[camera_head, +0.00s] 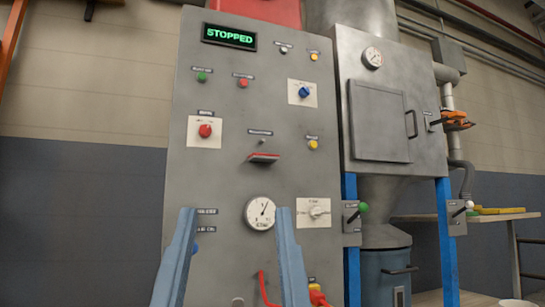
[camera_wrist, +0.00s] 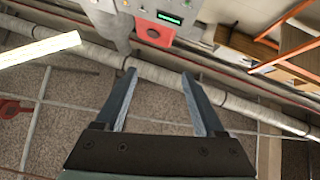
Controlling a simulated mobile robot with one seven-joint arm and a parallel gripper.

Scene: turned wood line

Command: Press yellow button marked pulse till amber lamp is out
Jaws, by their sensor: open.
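A yellow button (camera_head: 313,145) sits on the right side of the grey control panel (camera_head: 225,160), under a small label too small to read. An amber lamp (camera_head: 314,57) is near the panel's upper right; I cannot tell for certain whether it is lit. The display (camera_head: 229,36) reads STOPPED in green. My gripper (camera_head: 235,210) is open and empty, its two blue-grey fingers spread in front of the lower panel, below and left of the yellow button. In the wrist view, my gripper (camera_wrist: 160,73) is also open with nothing between the fingers.
Also there are a gauge (camera_head: 260,212), a red knob (camera_head: 205,131), a blue knob (camera_head: 305,92) and a white selector (camera_head: 318,211). A grey cabinet (camera_head: 380,130) on blue legs stands right; a bench (camera_head: 480,217) is beyond.

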